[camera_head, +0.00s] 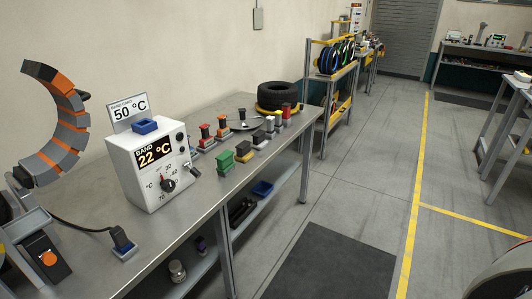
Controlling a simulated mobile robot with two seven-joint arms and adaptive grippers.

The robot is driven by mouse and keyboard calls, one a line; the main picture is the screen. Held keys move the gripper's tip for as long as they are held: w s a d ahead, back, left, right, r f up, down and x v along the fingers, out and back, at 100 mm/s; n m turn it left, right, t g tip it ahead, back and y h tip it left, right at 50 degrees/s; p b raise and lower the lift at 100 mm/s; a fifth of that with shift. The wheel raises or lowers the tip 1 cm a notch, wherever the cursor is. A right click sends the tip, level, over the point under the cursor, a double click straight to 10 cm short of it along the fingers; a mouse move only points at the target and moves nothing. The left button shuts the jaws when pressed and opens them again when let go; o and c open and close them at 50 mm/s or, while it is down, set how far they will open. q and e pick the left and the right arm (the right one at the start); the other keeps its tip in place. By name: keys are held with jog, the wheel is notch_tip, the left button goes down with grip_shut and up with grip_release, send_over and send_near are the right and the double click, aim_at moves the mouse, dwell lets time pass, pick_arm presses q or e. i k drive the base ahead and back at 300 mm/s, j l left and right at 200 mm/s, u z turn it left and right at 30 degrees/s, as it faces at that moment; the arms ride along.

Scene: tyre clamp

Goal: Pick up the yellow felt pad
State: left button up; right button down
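Neither of my grippers is visible in the head view.
A white control box (155,185) reading 22 °C stands on the bench, with a 50 °C card behind it. An orange-and-grey segmented band (65,135) rises at the left. A black tyre (278,95) lies at the far end. Open floor is to the right.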

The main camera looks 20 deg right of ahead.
aim_at(244, 154)
jog(key=z, duration=0.6)
jog(key=u, duration=1.75)
jog(key=z, duration=1.75)
jog(key=i+l+u, duration=0.1)
jog(key=u, duration=0.2)
jog(key=l+u, duration=0.15)
jog(key=u, duration=0.2)
jog(key=i+l+u, duration=0.15)
jog(key=l, duration=0.15)
jog(key=i+l+u, duration=0.1)
jog(key=l, duration=0.2)
jog(key=i+l+u, duration=0.15)
jog(key=l, duration=0.2)
jog(key=k, duration=0.05)
